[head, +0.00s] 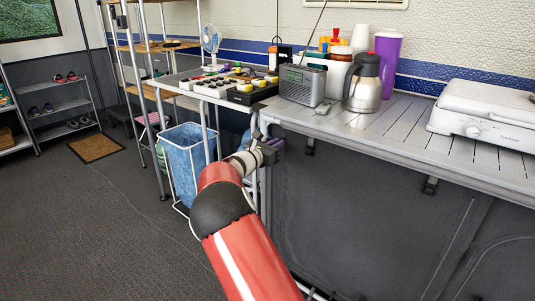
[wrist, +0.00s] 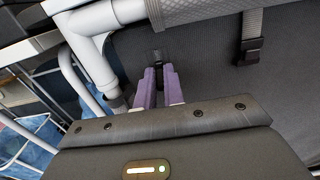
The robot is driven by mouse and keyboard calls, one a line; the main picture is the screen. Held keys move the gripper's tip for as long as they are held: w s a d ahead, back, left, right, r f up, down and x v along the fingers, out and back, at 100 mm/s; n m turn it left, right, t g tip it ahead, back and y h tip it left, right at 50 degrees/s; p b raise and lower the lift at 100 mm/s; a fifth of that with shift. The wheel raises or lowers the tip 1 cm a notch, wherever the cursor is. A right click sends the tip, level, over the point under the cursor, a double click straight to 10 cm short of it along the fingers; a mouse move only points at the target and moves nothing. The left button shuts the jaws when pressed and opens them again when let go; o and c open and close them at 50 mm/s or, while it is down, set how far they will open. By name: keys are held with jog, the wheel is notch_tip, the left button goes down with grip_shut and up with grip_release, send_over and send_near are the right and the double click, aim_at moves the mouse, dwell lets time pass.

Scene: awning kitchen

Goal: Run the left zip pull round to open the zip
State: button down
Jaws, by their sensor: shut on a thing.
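The dark grey fabric front (head: 345,205) hangs under the slatted counter, and it fills the back of the wrist view (wrist: 205,72). My gripper (head: 276,146) is at the upper left corner of this front, just below the counter edge. In the wrist view its two purple fingers (wrist: 160,84) are close together and shut on a small dark thing between them, which I take to be the left zip pull. The fingers hide most of it. The zip track near the fingers cannot be made out.
A white frame tube (wrist: 92,48) stands close left of my fingers. A strap buckle (wrist: 250,50) hangs to their right; another buckle (head: 430,186) hangs farther along. A blue bin (head: 188,160) stands left of my arm. The counter (head: 400,130) overhangs the front.

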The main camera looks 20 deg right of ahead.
jog(key=shift+r, duration=0.3)
jog(key=c, duration=1.5)
grip_release()
jog(key=b+v, duration=0.1)
jog(key=v, duration=0.6)
jog(key=shift+s+a, duration=0.25)
jog(key=shift+a, duration=0.05)
